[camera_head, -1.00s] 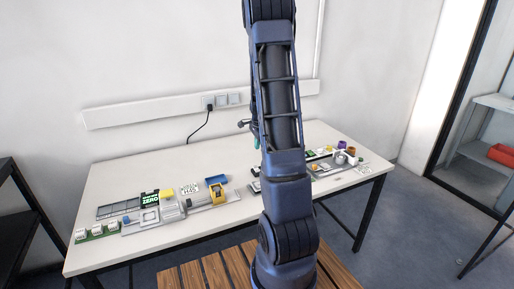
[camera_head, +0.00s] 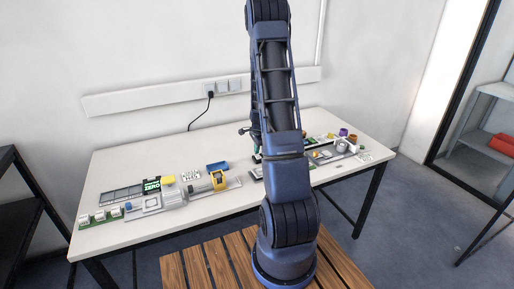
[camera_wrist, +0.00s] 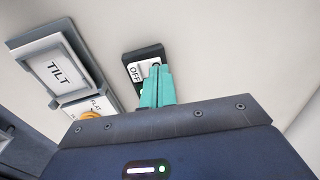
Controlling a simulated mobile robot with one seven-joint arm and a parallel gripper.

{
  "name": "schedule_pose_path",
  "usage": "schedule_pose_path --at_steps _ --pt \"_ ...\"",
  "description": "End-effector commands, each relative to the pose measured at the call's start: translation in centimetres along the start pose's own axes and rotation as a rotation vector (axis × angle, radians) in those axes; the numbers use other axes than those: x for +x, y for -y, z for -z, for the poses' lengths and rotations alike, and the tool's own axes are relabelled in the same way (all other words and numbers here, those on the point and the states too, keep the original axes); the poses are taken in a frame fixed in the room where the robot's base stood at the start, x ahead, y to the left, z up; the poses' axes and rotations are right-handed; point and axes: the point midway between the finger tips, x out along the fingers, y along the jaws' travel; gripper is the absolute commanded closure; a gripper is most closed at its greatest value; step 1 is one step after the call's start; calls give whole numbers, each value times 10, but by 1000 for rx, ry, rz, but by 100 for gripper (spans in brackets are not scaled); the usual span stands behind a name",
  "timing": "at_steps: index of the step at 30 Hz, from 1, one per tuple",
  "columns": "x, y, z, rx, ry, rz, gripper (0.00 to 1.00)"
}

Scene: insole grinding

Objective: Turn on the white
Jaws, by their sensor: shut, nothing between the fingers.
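A small switch in a black frame (camera_wrist: 153,53) shows in the wrist view, with a white rocker face (camera_wrist: 133,73) that reads OFF. My gripper (camera_wrist: 158,70) has teal fingers that are together with nothing between them. Their tips overlap the lower right part of the switch in the picture and hide some of it. I cannot tell whether they touch it. A small green spot shows beside the fingers at the switch's lower edge. In the head view my arm hides the middle of the table, and I cannot make out the switch there.
A grey-framed TILT plate (camera_wrist: 58,70) lies left of the switch, with a FLAT label and an orange part (camera_wrist: 90,115) below it. The white table (camera_head: 140,165) carries several devices left and right. A wooden slatted surface (camera_head: 200,268) is in front. A dark shelf stands left.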

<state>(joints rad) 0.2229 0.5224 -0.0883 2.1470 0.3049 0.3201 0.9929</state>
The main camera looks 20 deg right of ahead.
Motion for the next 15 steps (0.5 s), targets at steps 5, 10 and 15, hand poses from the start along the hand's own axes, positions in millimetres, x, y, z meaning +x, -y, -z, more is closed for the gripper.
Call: schedule_pose_path --at_steps 5,10,15 --pt "0 0 0 0 0 0 100" --pt "1 1 -1 -1 1 -8 100" --pt "6 3 -2 -4 3 -59 100"
